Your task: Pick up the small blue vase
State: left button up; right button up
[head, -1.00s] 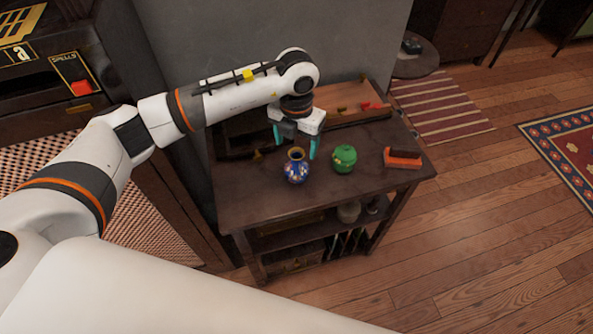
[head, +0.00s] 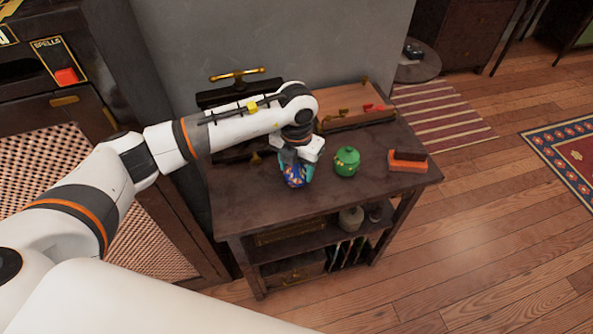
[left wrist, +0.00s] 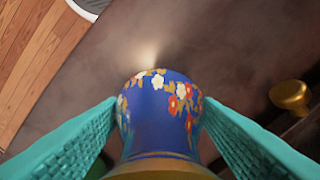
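The small blue vase (head: 294,181), painted with flowers, stands on the dark wooden table (head: 250,205). My left gripper (head: 296,176) reaches down over it from above, with one teal finger on each side. In the left wrist view the vase (left wrist: 158,112) fills the space between the fingertips, and both fingers look to be against its sides. Its gold neck (left wrist: 160,166) shows at the bottom edge of that view. In the head view the gripper hides the vase's top. The vase seems to rest on the tabletop. My right gripper is not in view.
A green lidded pot (head: 346,162) stands close to the right of the vase. An orange-red block (head: 407,164) lies farther right. A wooden tray (head: 352,119) is behind, and a dark case with a gold handle (head: 237,74) stands at the back left. The table's front is clear.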

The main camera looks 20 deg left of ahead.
pick_arm(q)
jog(key=c, duration=0.5)
jog(key=shift+r, duration=0.1)
